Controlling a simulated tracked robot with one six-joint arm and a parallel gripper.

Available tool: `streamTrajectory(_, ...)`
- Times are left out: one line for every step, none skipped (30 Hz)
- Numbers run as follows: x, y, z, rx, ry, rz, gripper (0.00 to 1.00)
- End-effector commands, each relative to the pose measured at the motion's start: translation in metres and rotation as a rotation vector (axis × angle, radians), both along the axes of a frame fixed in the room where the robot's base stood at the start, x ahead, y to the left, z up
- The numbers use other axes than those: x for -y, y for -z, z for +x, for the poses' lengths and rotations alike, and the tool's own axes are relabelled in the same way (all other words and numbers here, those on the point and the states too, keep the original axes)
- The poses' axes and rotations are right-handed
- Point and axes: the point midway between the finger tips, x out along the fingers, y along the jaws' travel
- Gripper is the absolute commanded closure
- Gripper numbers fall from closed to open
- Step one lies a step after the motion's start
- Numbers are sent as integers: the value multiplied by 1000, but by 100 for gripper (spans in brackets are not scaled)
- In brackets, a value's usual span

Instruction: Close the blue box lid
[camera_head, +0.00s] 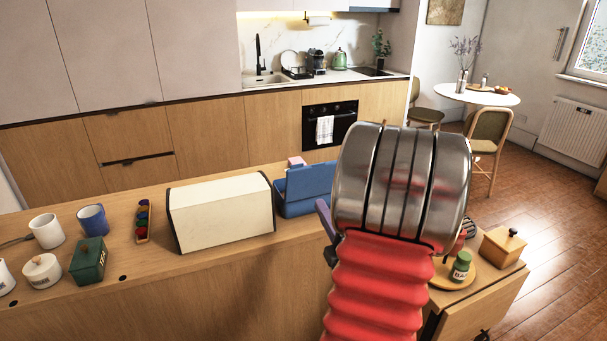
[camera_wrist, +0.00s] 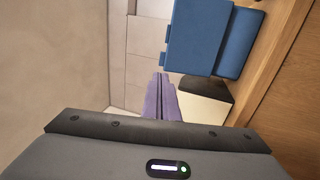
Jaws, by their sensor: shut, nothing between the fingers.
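The blue box (camera_head: 298,206) stands on the wooden counter, right of the cream bread bin, partly hidden by my arm in the head view. Its lid (camera_head: 308,178) looks raised, tilted up at the back. In the wrist view the lid (camera_wrist: 198,38) shows as a broad blue panel beside the narrower blue box body (camera_wrist: 240,42). My gripper (camera_wrist: 160,80) has purple fingers, shut and empty, left of and below the lid in that view. In the head view the gripper (camera_head: 324,216) is mostly hidden behind my arm, beside the box's right side. Contact cannot be told.
The cream bread bin (camera_head: 222,212) with black ends stands close to the box's left. A pink item (camera_head: 296,162) shows behind the box. Mugs, a green tin (camera_head: 88,262) and a spice rack (camera_head: 143,222) are farther left. A round board (camera_head: 456,276) with jars lies right.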

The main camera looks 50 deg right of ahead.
Motion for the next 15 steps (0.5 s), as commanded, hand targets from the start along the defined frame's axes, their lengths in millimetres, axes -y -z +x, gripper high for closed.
streamTrajectory(0, 0, 0, 0, 0, 0, 100)
streamTrajectory(0, 0, 0, 0, 0, 0, 100)
streamTrajectory(0, 0, 0, 0, 0, 0, 100)
streamTrajectory(0, 0, 1, 0, 0, 0, 100)
streamTrajectory(0, -1, 1, 0, 0, 0, 100)
streamTrajectory(0, -1, 2, 0, 1, 0, 100)
streamTrajectory(0, -1, 3, -1, 2, 1, 100)
streamTrajectory(1, -2, 5, -1, 2, 1, 100)
streamTrajectory(2, -3, 7, -1, 2, 1, 100)
streamTrajectory(3, -3, 9, -1, 1, 0, 100)
streamTrajectory(5, -4, 11, -1, 1, 0, 100)
streamTrajectory(7, -5, 15, -1, 1, 0, 100)
streamTrajectory(8, -6, 18, -1, 1, 1, 100)
streamTrajectory(10, -7, 22, 0, 0, 0, 100)
streamTrajectory(13, -9, 27, -1, 0, 1, 100)
